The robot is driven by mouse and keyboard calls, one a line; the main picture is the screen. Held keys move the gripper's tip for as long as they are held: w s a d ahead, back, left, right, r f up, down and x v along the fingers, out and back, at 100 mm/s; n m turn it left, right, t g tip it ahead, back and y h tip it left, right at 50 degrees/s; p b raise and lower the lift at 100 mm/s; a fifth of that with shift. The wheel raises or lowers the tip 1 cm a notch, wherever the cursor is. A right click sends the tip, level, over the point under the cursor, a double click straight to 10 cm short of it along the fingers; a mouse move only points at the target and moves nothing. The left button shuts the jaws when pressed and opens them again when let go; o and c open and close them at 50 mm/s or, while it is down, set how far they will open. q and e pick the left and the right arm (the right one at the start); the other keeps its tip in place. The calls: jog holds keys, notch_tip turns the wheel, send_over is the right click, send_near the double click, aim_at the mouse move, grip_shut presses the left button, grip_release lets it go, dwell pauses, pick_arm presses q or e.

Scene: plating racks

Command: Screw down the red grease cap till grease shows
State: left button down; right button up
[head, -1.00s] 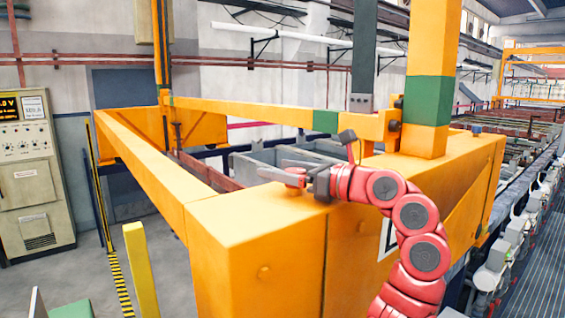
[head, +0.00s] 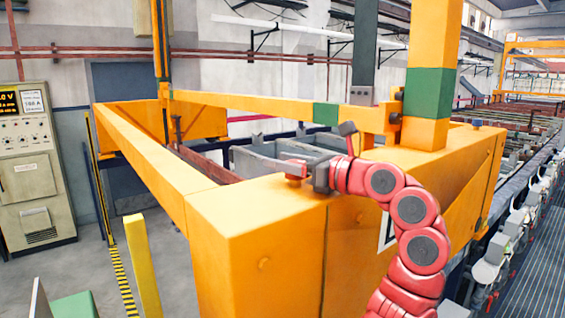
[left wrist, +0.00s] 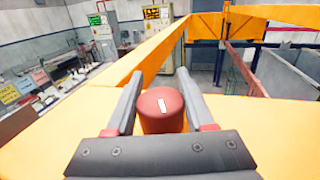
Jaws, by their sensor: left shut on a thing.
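The red grease cap (left wrist: 161,112) is a short round cap with a white mark on its top. It stands upright on the yellow beam (head: 255,218). My left gripper (left wrist: 160,84) is shut on it, with one grey finger along each side. In the head view the cap (head: 294,179) is mostly hidden by my left gripper (head: 292,168), which reaches it from the right, low over the beam's top. No grease shows around the cap in either view. My right gripper is in neither view.
A yellow upright with a green band (head: 428,90) rises behind my arm. A long yellow rail (head: 150,150) runs to the back left. Grey tanks (head: 262,165) lie behind the beam. A control cabinet (head: 38,185) stands at the left, and a yellow post (head: 140,262) in front.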

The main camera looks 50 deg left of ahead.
pick_arm(q)
jog(key=m+t, duration=0.1)
jog(key=t, duration=0.1)
jog(key=shift+w+m+t, duration=0.2)
jog(key=shift+m+t, duration=0.2)
jog(key=m+t, duration=0.1)
jog(key=t, duration=0.1)
jog(key=w+m+t, duration=0.1)
jog(key=m+t, duration=0.1)
jog(key=t, duration=0.1)
jog(key=shift+t+h, duration=0.3)
jog(key=shift+w+d+m+t+h, duration=0.15)
jog(key=shift+m+t+h, duration=0.35)
jog(key=shift+m+t, duration=0.75)
jog(key=shift+w, duration=0.1)
jog(key=shift+c, duration=1.3)
grip_release()
